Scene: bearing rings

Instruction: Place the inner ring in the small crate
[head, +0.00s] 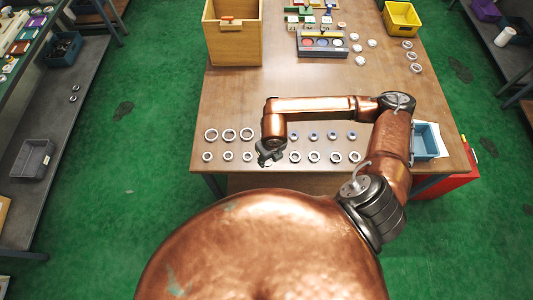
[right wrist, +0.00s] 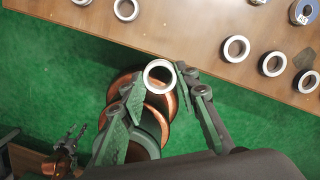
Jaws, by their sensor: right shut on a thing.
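My right gripper (head: 268,152) is over the table's near edge, at the front row of rings. In the right wrist view its fingers (right wrist: 160,80) are shut on a pale metal ring (right wrist: 147,77), seemingly the inner ring, held above the green floor just off the table edge. In the head view the gripper hides this ring. A small blue crate (head: 432,143) stands at the table's right edge, partly behind my right arm. A dark clawed shape with copper parts, perhaps my left gripper (right wrist: 72,138), shows small at lower left in the wrist view.
Rows of rings (head: 229,135) lie along the near part of the wooden table (head: 235,100). A wooden box (head: 235,45) stands at the back left, a tray with coloured discs (head: 322,43) at the back, and a yellow bin (head: 402,19) at the back right.

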